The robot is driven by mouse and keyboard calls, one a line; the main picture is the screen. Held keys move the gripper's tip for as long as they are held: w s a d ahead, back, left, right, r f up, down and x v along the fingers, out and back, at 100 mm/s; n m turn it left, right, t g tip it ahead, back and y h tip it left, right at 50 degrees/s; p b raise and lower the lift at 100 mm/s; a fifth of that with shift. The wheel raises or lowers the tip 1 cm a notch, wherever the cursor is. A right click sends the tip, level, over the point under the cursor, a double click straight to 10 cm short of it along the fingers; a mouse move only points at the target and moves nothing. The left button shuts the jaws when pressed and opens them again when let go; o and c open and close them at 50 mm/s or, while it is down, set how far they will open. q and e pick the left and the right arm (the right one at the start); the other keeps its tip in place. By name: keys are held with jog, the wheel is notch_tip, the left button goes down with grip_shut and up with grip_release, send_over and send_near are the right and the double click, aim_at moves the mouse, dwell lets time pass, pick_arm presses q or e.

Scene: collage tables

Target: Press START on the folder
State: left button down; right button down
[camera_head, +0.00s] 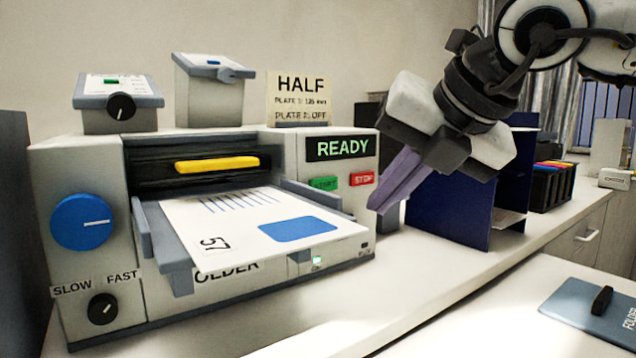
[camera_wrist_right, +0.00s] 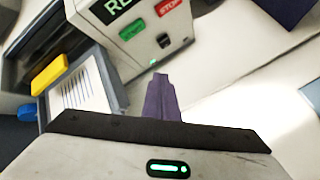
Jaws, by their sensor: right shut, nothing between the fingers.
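The folder (camera_head: 80,170) is a grey and white machine on the counter, with a lit READY display (camera_head: 343,148). Its green START button (camera_head: 323,183) and red STOP button (camera_head: 362,179) sit side by side below the display. In the right wrist view the START button (camera_wrist_right: 132,29) is up and left of the fingertips, and the STOP button (camera_wrist_right: 168,6) is above them. A printed sheet (camera_head: 215,230) marked 57 lies on the folder's tray. My right gripper (camera_head: 378,207) is shut and empty, its purple fingertips just right of and below STOP, apart from START. My left gripper is out of view.
A blue dial (camera_head: 85,222) and a SLOW/FAST knob (camera_head: 102,308) are on the folder's left front. A HALF card (camera_head: 300,98) stands on top. A dark blue divider (camera_head: 450,208) stands to the right. A blue-grey board (camera_head: 575,312) lies at the lower right.

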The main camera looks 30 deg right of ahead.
aim_at(323, 184)
jog(key=w+p, duration=0.3)
jog(key=w, duration=0.5)
jog(key=shift+w+a, duration=0.3)
dwell(0.8)
dwell(1.0)
jog(key=shift+w+f, duration=0.1)
jog(key=shift+w, duration=0.05)
jog(key=shift+w+a, duration=0.1)
jog(key=shift+w, duration=0.2)
